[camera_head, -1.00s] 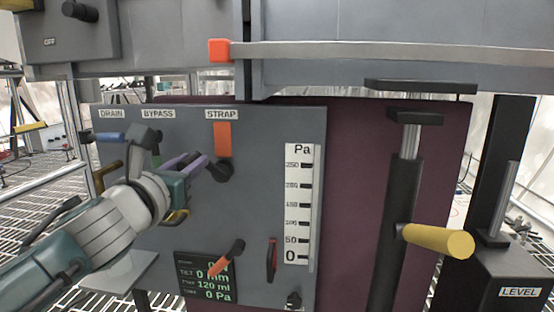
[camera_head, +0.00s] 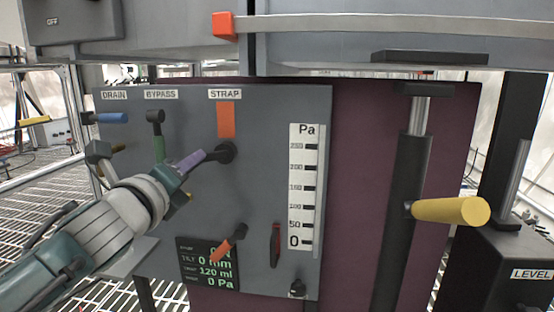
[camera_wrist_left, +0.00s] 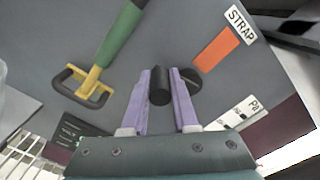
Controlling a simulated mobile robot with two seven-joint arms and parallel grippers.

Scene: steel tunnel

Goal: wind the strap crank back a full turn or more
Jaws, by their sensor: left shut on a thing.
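The strap crank (camera_head: 226,152) is a black crank on the grey panel, under the STRAP label (camera_head: 225,94) and an orange strip (camera_head: 226,120). My left gripper (camera_head: 205,157), with purple fingers, is at the crank's handle, left of and slightly below its hub. In the left wrist view the black round handle (camera_wrist_left: 160,85) sits between the two purple fingers (camera_wrist_left: 162,92), which are shut on it. The hub is partly hidden behind the right finger there. The flat grey strap (camera_head: 390,26) runs across the top from an orange block (camera_head: 224,24). My right gripper is out of view.
Left of the crank are a green lever (camera_head: 157,135) under BYPASS and a blue handle (camera_head: 111,118) under DRAIN. A Pa scale (camera_head: 305,190) and yellow-handled column (camera_head: 452,211) stand right.

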